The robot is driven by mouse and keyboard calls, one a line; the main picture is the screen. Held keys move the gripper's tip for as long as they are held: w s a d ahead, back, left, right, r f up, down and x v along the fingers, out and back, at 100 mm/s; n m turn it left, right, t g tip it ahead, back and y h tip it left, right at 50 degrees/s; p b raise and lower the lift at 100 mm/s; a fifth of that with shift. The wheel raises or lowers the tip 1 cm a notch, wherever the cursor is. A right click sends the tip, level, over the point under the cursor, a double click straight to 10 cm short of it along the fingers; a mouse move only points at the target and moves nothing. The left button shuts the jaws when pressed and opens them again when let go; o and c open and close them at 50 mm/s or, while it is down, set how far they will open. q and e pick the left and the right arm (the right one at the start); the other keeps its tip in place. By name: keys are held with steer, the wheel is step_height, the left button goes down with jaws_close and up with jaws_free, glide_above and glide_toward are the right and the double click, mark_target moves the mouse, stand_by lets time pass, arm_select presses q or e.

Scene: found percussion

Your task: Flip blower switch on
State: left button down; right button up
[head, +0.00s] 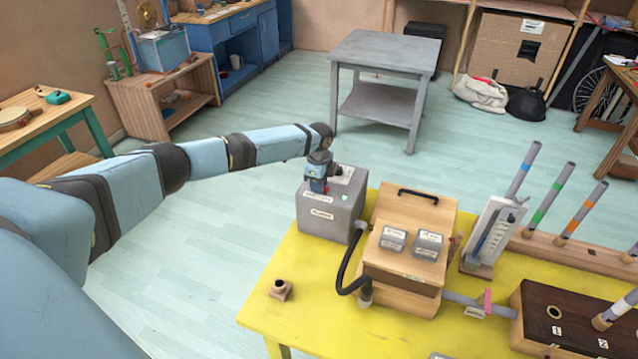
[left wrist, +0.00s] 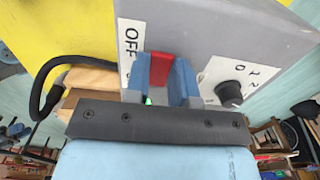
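The blower is a grey box (head: 329,205) on the yellow table's far left corner, with a lit green lamp (head: 344,197). In the left wrist view its grey panel (left wrist: 205,45) carries an OFF label (left wrist: 131,43), a red switch (left wrist: 160,68) and a black knob (left wrist: 229,94). My left gripper (head: 319,187) is over the box's top. In the left wrist view its blue fingers (left wrist: 162,80) are a little apart, with the red switch showing between them. I cannot tell whether they touch it. The fingers hide part of the panel. My right gripper is not in view.
A black hose (head: 347,275) runs from the blower to a wooden box (head: 410,235) on the yellow table (head: 325,325). Coloured tubes stand at the right. A grey side table (head: 386,52) stands behind; the floor between is clear.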

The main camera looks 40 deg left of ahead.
arm_select(q)
steer(key=shift+d+r+y+p, duration=0.25)
steer(key=shift+y+p, duration=0.25)
steer(key=shift+p, duration=0.15)
steer(key=shift+y, duration=0.3)
steer(key=shift+f+g+y+p, duration=0.15)
steer(key=shift+g+y+p, duration=0.15)
steer(key=shift+y+p, duration=0.1)
steer(key=c, duration=1)
jaws_free()
steer(key=shift+o, duration=0.2)
